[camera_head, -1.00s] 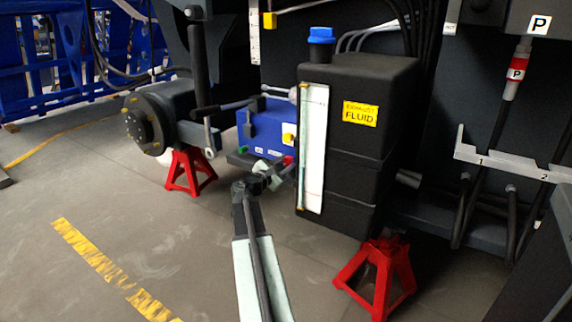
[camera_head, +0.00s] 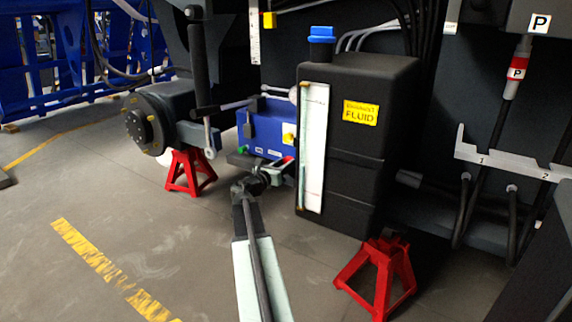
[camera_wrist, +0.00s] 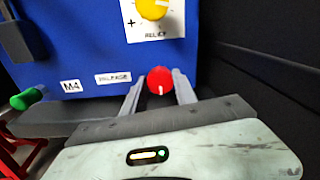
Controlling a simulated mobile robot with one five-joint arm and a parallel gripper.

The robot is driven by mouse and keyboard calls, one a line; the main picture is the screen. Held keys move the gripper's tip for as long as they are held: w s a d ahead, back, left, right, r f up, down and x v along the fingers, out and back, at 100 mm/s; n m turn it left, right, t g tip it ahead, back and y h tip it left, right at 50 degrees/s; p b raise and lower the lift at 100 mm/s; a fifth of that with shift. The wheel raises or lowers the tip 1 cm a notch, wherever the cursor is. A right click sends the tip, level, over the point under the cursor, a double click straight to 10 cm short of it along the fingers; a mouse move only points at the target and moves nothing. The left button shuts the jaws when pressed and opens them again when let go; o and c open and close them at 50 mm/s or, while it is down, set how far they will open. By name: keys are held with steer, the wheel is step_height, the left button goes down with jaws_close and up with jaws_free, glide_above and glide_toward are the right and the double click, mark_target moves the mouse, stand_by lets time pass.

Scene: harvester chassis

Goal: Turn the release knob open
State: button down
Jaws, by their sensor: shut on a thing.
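The red release knob (camera_wrist: 160,81) is on the blue box's front in the wrist view, just right of a white "RELEASE" label (camera_wrist: 114,78). A pale mark on its face points roughly down in that picture. My gripper (camera_wrist: 158,76) has one finger on each side of the knob and is shut on it. In the head view, my gripper (camera_head: 276,173) is at the blue box's (camera_head: 262,130) lower front, and the knob is hard to make out there.
A yellow relief knob (camera_wrist: 152,8) is above the red one, and a green knob (camera_wrist: 27,98) is at the left. The black fluid tank (camera_head: 362,190) stands close to the right of my gripper. Red stands (camera_head: 188,172) are on the floor, which is open at the left.

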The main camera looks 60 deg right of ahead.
steer(key=shift+s, duration=0.1)
stand_by(0.4)
steer(key=c, duration=1)
jaws_free()
steer(key=shift+o, duration=0.2)
steer(key=a, duration=0.8)
steer(key=shift+w, duration=0.25)
